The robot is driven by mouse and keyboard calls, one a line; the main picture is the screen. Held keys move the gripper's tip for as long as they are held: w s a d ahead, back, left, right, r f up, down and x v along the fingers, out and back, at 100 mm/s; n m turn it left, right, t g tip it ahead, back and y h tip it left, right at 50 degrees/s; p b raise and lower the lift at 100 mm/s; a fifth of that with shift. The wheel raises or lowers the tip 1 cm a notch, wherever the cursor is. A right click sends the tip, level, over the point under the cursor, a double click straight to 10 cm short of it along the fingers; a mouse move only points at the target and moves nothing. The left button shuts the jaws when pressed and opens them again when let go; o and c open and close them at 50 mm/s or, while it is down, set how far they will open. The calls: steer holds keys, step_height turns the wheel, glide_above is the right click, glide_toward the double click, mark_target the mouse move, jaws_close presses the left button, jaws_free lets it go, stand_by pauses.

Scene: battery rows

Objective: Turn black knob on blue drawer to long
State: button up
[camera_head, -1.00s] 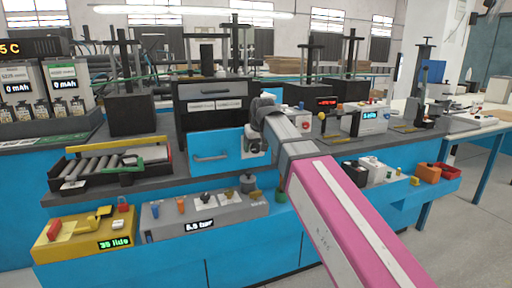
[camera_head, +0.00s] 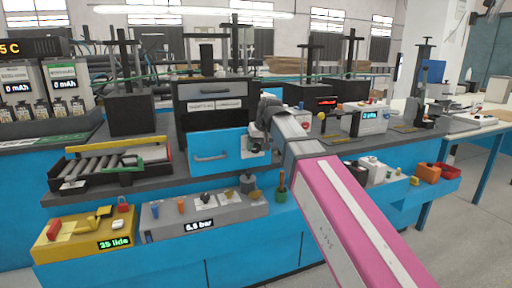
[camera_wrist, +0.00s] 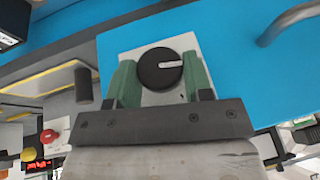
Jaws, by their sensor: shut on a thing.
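The blue drawer (camera_head: 230,143) is in the bench's dark cabinet; its curved handle (camera_wrist: 290,20) is at the upper right in the wrist view. The round black knob (camera_wrist: 160,68) sits on a pale plate (camera_wrist: 150,98) on the drawer front. Its white pointer line points right in the wrist view. My gripper (camera_wrist: 161,74) has its green fingers on either side of the knob and is shut on it. In the head view my gripper (camera_head: 256,140) hides the knob. I cannot read any "long" mark.
A grey box (camera_head: 205,214) with small knobs and a "5.5 bar" display stands below the drawer. A yellow box (camera_head: 80,236) is at its left. A roller tray (camera_head: 105,168) lies on the bench to the left. Instruments crowd the bench at right.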

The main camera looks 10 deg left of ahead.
steer(key=y, duration=0.1)
steer(key=g+y, duration=0.1)
steer(key=m+y, duration=0.1)
steer(key=shift+w+d+f+g+y, duration=0.1)
steer(key=shift+w+d+g+y, duration=0.05)
steer(key=shift+d+g+y, duration=0.2)
steer(key=g+y, duration=0.1)
steer(key=y, duration=0.1)
steer(key=m+g+y, duration=0.1)
steer(key=y, duration=0.1)
steer(key=shift+f+y, duration=0.2)
steer(key=shift+y, duration=0.15)
steer(key=shift+g, duration=0.25)
steer(key=o, duration=0.9)
steer(key=v, duration=1.1)
steer(key=shift+f, duration=0.15)
